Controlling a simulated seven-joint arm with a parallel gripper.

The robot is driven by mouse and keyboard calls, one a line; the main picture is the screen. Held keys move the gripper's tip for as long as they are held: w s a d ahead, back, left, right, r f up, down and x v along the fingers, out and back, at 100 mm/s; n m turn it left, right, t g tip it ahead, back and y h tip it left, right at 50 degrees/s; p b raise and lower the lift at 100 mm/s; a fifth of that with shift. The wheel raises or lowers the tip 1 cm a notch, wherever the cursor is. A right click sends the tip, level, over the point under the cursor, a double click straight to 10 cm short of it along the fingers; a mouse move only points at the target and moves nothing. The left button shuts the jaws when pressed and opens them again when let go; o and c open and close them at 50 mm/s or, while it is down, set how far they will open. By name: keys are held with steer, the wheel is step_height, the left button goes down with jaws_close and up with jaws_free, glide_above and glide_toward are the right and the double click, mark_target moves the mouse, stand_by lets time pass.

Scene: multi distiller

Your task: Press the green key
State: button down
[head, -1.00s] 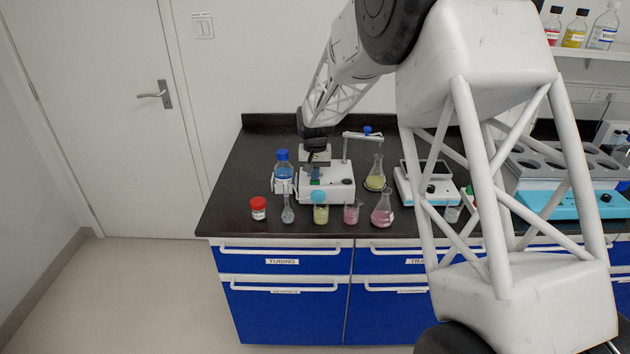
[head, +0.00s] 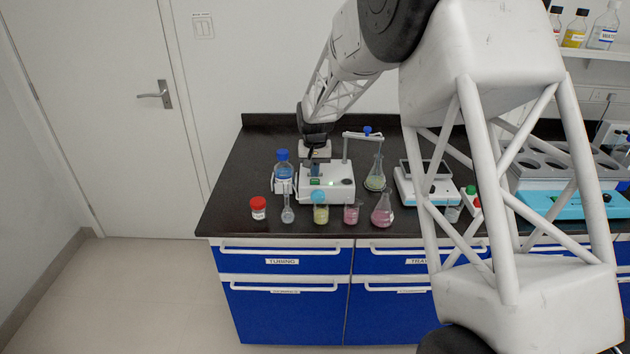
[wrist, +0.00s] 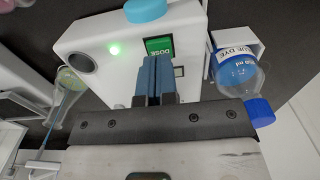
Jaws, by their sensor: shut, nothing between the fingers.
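The green key (wrist: 158,46), marked DOSE, is on the white dosing device (wrist: 100,30); it also shows in the head view as a small green patch (head: 315,181). My gripper (wrist: 157,62) is shut and empty, its blue fingers pointing at the key. The fingertips overlap the key's lower edge in the wrist view; I cannot tell if they touch it. A second label is partly hidden beside the fingers.
A blue-capped bottle (wrist: 238,72) stands in a holder close beside the device. Several small vessels, including a red-capped jar (head: 258,208) and a pink flask (head: 382,210), line the bench front. A flask (head: 375,175) stands under the device's arm.

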mark_target(316, 181)
steer(key=shift+r, duration=2.55)
steer(key=shift+s+d+r, duration=0.15)
steer(key=shift+s+r, duration=0.05)
steer(key=s+d+r, duration=0.4)
steer(key=s, duration=0.4)
steer(key=s+d+r+t, duration=0.1)
steer(key=s+d+r, duration=0.35)
steer(key=s, duration=0.35)
steer(key=s+d+r, duration=0.4)
steer(key=s+r, duration=0.1)
steer(key=s, duration=0.3)
steer(key=s+d+f, duration=0.1)
steer(key=s+d, duration=0.2)
steer(key=s, duration=1.1)
steer(key=s+d+f+t, duration=0.1)
steer(key=s+d, duration=0.2)
steer(key=s, duration=1)
steer(key=shift+s+d+f+t, duration=0.2)
steer(key=shift+s+f+t, duration=0.1)
steer(key=shift+s, duration=0.1)
